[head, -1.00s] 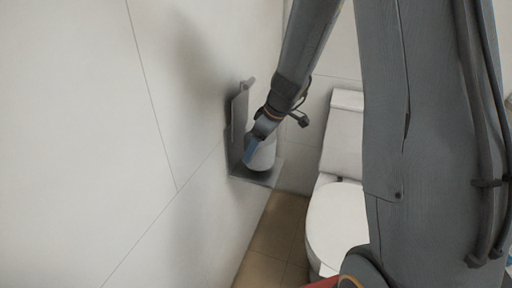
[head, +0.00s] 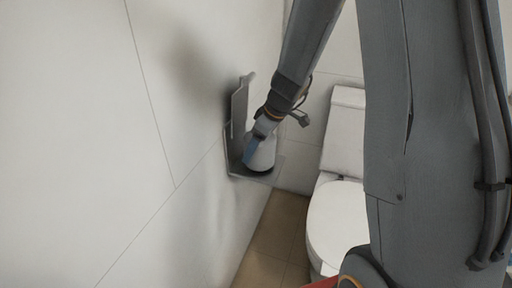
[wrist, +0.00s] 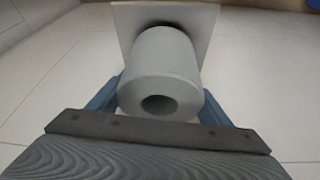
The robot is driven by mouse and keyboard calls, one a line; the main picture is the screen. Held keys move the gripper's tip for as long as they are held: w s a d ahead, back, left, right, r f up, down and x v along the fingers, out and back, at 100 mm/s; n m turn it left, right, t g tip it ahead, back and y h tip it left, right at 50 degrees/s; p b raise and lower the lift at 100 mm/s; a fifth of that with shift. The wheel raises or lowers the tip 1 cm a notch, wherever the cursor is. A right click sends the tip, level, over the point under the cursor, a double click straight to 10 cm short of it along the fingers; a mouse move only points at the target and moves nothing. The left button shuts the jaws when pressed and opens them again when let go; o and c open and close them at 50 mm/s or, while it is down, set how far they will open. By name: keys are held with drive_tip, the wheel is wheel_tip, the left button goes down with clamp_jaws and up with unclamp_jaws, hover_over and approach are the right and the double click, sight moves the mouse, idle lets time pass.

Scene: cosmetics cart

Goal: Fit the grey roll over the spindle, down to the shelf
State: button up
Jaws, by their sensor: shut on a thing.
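The grey roll (head: 263,157) stands on or just above the shelf (head: 272,176) of a grey wall holder. My gripper (head: 255,146) is shut on the roll from above, with one blue finger on its left side. In the wrist view, the roll (wrist: 166,68) sits between my two blue fingers (wrist: 160,92), its dark open core facing the camera. A square plate (wrist: 207,18) lies beyond its far end. The spindle cannot be made out in either view. Whether the roll touches the shelf cannot be told.
The holder's upright grey plate (head: 238,112) stands against the white wall (head: 90,120), close to the left of the roll. A white toilet (head: 338,215) is to the right. Brown floor (head: 272,235) shows below the shelf.

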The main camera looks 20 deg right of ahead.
drive_tip(key=shift+f+b, duration=0.6)
drive_tip(key=shift+b, duration=0.15)
drive_tip(key=o, duration=1.2)
drive_tip(key=shift+r, duration=0.1)
drive_tip(key=v, duration=0.7)
drive_tip(key=shift+s+d+r, duration=0.1)
drive_tip(key=shift+s+r, duration=0.05)
drive_tip(key=shift+r, duration=0.15)
drive_tip(key=shift+r+p, duration=0.1)
drive_tip(key=shift+p, duration=0.2)
